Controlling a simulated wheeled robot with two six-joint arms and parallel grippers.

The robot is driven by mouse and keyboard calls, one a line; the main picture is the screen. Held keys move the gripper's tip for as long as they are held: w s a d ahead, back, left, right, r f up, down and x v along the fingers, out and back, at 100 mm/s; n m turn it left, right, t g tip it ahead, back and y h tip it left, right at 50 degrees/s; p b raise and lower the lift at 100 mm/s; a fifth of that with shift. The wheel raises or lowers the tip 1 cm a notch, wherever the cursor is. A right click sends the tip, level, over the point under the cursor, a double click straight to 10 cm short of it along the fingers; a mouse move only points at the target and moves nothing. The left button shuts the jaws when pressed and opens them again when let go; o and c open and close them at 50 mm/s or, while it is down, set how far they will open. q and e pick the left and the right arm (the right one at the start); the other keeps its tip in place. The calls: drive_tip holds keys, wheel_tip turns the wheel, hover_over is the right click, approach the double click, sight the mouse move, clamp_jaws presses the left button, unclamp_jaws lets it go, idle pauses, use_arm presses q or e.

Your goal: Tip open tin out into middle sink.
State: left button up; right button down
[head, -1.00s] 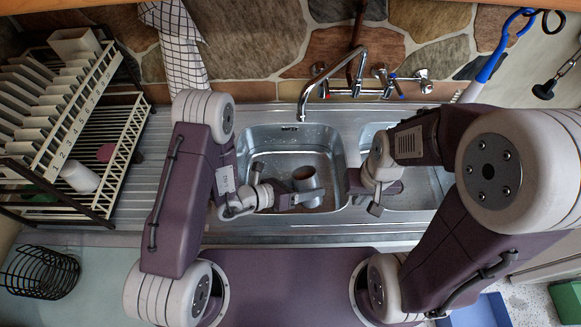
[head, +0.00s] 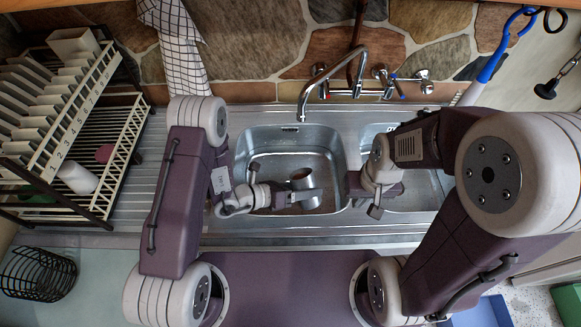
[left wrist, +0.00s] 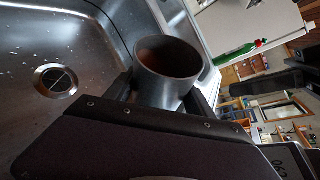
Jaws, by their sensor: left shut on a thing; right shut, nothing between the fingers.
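The open tin (head: 304,182) is a grey cylinder with a brown inside. My left gripper (head: 309,196) is shut on it and holds it over the steel basin (head: 262,143) left of the tap. The tin leans, its mouth towards the back left in the head view. In the left wrist view the tin (left wrist: 166,86) sits between the fingers, its brown inside showing; I cannot tell how full it is. The basin's drain (left wrist: 56,80) shows beside it. My right gripper (head: 375,211) is shut and empty over the edge between the two visible basins.
A tap (head: 340,75) arches over the back of the basin. A second basin (head: 425,200) lies to the right, partly hidden by my right arm. A dish rack (head: 85,125) and a black wire basket (head: 38,272) stand at the left.

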sight(313, 176)
use_arm(q)
drive_tip(key=shift+w+r+n+g+h+p, duration=0.1)
drive_tip(key=shift+r+n+g+h+p, duration=0.25)
drive_tip(key=shift+r+n+p, duration=0.4)
idle(0.9)
drive_tip(key=shift+r+n+g+h, duration=0.45)
drive_tip(key=shift+r+n, duration=0.25)
drive_tip(key=shift+n, duration=0.25)
idle(1.1)
drive_tip(key=shift+w+a+r+n+h+p, duration=0.1)
drive_tip(key=shift+r+n+h+p, duration=0.2)
drive_tip(key=shift+r+n+h, duration=0.25)
idle(0.8)
drive_tip(key=shift+w+a+r+n+g, duration=0.3)
drive_tip(key=shift+w+a+n, duration=0.1)
drive_tip(key=shift+w+n, duration=0.3)
idle(0.6)
drive_tip(key=shift+w+a+r+n+g+h, duration=0.15)
drive_tip(key=shift+r+n+g+h, duration=0.15)
drive_tip(key=shift+r+n+h, duration=0.45)
idle(0.9)
